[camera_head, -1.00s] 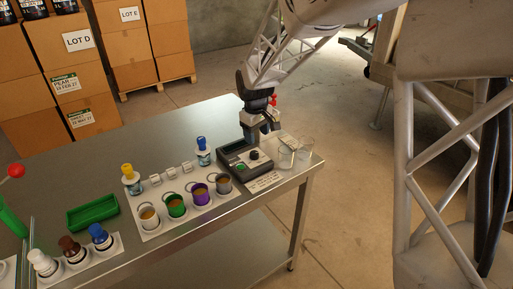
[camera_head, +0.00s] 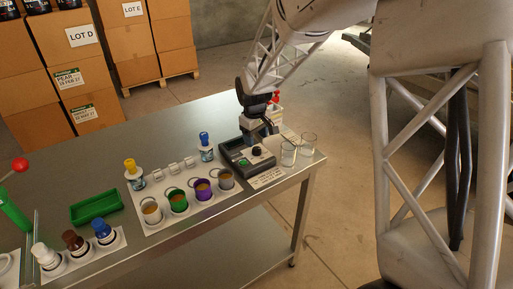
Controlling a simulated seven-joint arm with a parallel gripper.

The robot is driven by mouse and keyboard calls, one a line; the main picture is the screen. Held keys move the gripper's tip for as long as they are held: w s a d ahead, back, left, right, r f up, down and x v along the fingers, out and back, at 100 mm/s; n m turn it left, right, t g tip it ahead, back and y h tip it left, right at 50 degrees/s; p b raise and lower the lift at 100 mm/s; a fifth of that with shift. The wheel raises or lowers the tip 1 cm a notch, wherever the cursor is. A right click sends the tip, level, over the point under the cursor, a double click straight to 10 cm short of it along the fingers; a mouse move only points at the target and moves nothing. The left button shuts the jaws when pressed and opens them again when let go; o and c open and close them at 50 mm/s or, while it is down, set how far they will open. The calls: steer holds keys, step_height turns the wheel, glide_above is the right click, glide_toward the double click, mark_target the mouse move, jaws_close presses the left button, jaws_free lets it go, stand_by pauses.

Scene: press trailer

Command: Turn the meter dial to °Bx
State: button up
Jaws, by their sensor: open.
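The meter (camera_head: 243,160) is a dark grey box with a small green display, near the right end of the steel table. Its black dial (camera_head: 256,152) sits on its top face at the right. The dial's marks are too small to read. My gripper (camera_head: 262,134) points down just behind the meter, above and close to the dial. It is open, and nothing shows between its fingers. Parts of the meter's back edge are hidden behind my gripper.
Two clear glass beakers (camera_head: 288,153) stand just right of the meter. A white label card (camera_head: 267,178) lies in front. Several cups, including a purple one (camera_head: 203,191), stand left. Blue-capped (camera_head: 205,147) and yellow-capped (camera_head: 134,174) bottles stand behind them. A green tray (camera_head: 95,207) lies farther left.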

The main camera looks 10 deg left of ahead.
mark_target(257, 149)
steer(key=shift+w+d+f, duration=0.1)
steer(key=shift+f, duration=2.45)
steer(key=c, duration=0.9)
